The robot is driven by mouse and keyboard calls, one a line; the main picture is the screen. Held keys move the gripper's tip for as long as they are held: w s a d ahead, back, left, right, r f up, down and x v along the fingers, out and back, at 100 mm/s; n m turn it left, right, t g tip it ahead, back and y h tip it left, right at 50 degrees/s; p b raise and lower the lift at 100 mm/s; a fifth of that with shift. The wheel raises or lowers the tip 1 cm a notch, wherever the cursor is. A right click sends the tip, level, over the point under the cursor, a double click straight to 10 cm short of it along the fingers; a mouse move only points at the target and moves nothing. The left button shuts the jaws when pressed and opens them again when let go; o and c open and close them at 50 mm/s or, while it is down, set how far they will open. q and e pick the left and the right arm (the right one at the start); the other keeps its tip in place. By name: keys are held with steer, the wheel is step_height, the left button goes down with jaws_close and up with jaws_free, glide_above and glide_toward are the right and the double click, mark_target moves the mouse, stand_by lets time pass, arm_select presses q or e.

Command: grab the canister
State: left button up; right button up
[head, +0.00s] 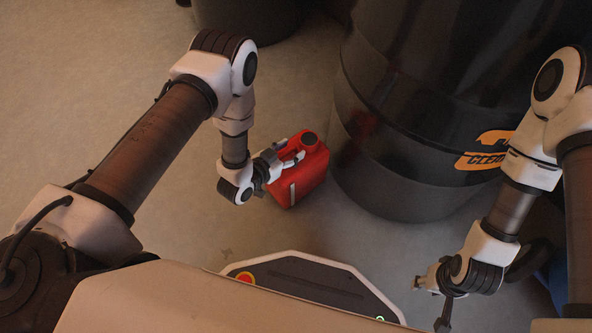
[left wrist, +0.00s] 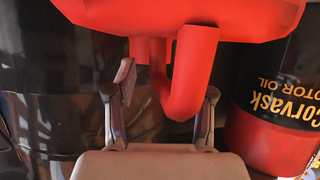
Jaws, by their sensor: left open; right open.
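The red canister (head: 305,184) stands on the floor beside a large black drum, with a dark round cap on top. In the left wrist view the canister (left wrist: 180,15) fills the top edge, and its curved red handle (left wrist: 190,85) shows between the fingers. My left gripper (head: 287,160) is at the canister's top left in the head view. It is open, with one finger on each side of the handle in the left wrist view (left wrist: 162,95); contact cannot be told. My right gripper (head: 430,292) is open and empty, low at the right, away from the canister.
The large black drum (head: 400,130) with an orange label stands right behind the canister. Another dark round container (head: 245,18) is at the top. A red and black motor oil container (left wrist: 270,130) shows in the left wrist view. Floor to the left is clear.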

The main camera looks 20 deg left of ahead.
arm_select(q)
jaws_close()
steer(key=shift+r, duration=0.1)
